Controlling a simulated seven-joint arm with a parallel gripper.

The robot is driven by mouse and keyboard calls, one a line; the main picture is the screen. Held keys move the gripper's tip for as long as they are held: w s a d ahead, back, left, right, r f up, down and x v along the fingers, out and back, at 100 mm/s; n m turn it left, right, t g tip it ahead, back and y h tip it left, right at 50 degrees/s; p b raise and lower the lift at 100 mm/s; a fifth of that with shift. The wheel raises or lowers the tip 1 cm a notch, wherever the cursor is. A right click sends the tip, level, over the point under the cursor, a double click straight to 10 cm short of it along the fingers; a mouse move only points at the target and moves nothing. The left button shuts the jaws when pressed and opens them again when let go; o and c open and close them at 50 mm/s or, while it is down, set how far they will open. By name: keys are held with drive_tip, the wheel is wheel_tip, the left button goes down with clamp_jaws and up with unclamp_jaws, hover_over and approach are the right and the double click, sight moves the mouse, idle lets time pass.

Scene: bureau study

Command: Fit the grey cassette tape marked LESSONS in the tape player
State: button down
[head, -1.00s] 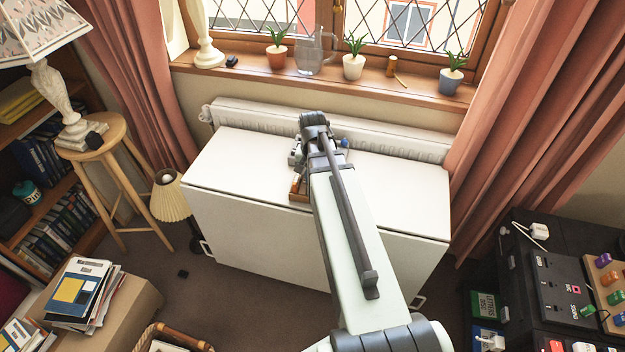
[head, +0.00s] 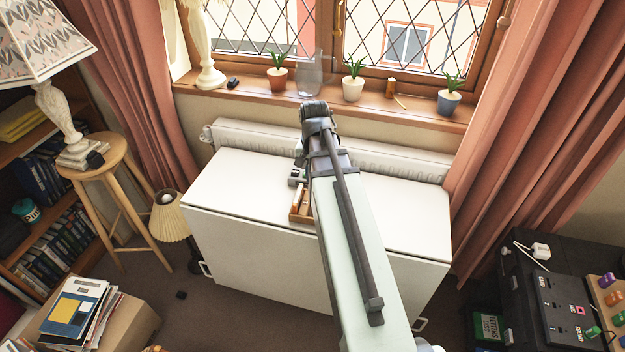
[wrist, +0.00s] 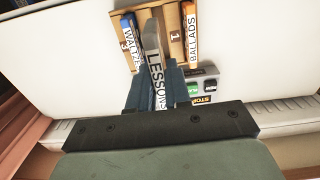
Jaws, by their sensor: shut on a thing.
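The grey cassette tape marked LESSONS (wrist: 153,45) is between the fingers of my gripper (wrist: 155,82) in the wrist view, its lettered edge facing the camera. My gripper is shut on it. The tape overlaps the wooden rack (wrist: 172,12) in the picture; I cannot tell whether its far end is clear of the rack. The tape player (wrist: 208,74) is grey with green and dark buttons, one reading STOP. It is partly hidden behind my right finger. In the head view my arm hides the gripper and tape; part of the player (head: 296,177) shows beside it.
The rack also holds a blue WALTZES tape (wrist: 130,38) and an orange BALLADS tape (wrist: 191,38). Rack and player stand on a white table (head: 240,180) with bare surface either side. A radiator (head: 260,137) and a windowsill with plants (head: 352,88) are behind.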

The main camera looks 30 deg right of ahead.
drive_tip(key=w+d, duration=0.2)
drive_tip(key=w, duration=0.1)
drive_tip(key=w+d, duration=0.2)
drive_tip(key=w, duration=0.1)
drive_tip(key=w+d+f, duration=0.1)
drive_tip(key=w, duration=0.2)
drive_tip(key=shift+w+d, duration=0.25)
drive_tip(key=shift+d, duration=0.15)
drive_tip(key=shift+w+d+f+n, duration=0.65)
drive_tip(key=shift+w+n, duration=0.65)
drive_tip(key=shift+n, duration=1.7)
drive_tip(key=shift+w+d+f+n, duration=0.6)
drive_tip(key=shift+w+n, duration=0.75)
drive_tip(key=shift+n, duration=1.65)
drive_tip(key=shift+w+d+f+n, duration=0.4)
drive_tip(key=shift+w+f+n, duration=0.7)
drive_tip(key=shift+n, duration=1.9)
drive_tip(key=shift+w+f, duration=0.2)
drive_tip(key=shift+f, duration=1.5)
drive_tip(key=c, duration=0.8)
unclamp_jaws()
drive_tip(key=shift+o, duration=0.2)
drive_tip(key=shift+r, duration=0.1)
wheel_tip(320, 180, up, 7)
